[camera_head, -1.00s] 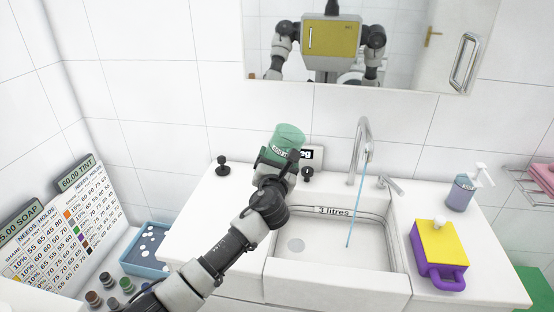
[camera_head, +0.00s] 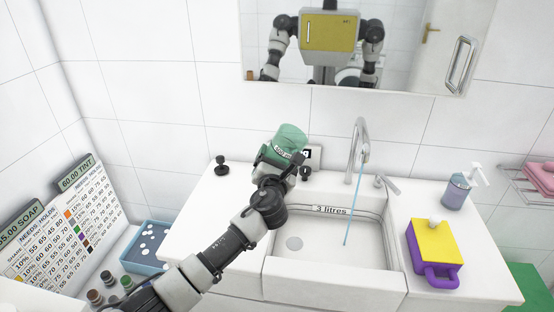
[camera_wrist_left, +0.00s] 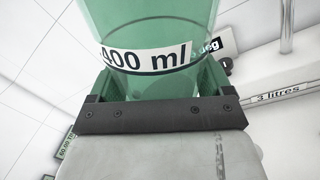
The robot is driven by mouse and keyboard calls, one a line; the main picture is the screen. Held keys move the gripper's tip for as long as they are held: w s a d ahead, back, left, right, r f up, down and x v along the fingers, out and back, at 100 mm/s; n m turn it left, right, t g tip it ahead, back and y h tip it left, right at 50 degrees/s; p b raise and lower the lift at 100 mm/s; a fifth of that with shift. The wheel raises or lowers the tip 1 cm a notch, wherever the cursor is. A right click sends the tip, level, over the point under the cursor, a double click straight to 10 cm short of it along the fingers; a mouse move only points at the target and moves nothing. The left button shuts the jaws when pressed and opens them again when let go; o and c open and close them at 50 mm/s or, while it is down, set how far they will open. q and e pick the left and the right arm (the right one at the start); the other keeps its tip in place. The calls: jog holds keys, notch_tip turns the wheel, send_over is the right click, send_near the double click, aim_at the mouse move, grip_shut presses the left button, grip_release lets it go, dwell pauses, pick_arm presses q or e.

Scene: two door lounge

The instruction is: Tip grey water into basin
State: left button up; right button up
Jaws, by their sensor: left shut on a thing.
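My left gripper (camera_head: 278,160) is shut on a green see-through beaker (camera_head: 291,137) and holds it above the back left of the sink counter. The beaker leans to the right in the head view. In the left wrist view the beaker (camera_wrist_left: 150,25) carries a "400 ml" band, and what it holds cannot be made out. The white basin (camera_head: 335,283), marked "3 litres", lies in front and to the right of the gripper. A thin blue stream (camera_head: 350,210) runs from the tap (camera_head: 360,140) into it. My right gripper is not in view.
A yellow and purple box-like jug (camera_head: 435,247) stands right of the basin, with a soap dispenser (camera_head: 458,190) behind it. A black knob (camera_head: 221,166) sits on the left counter. A blue tray (camera_head: 146,250) and price boards (camera_head: 65,235) are at the left.

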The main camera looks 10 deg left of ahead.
pick_arm(q)
jog(key=shift+r, duration=0.15)
jog(key=shift+d+r+m+p, duration=0.2)
jog(key=shift+r+m+p, duration=0.2)
jog(key=shift+p, duration=0.45)
jog(key=shift+d+r+m+p, duration=0.15)
jog(key=shift+m+p, duration=0.35)
jog(key=shift+p, duration=0.05)
jog(key=shift+r+m+h+p, duration=0.4)
jog(key=shift+r+m+p, duration=0.2)
jog(key=shift+p, duration=0.55)
jog(key=shift+m+t+p, duration=0.3)
jog(key=shift+r, duration=0.15)
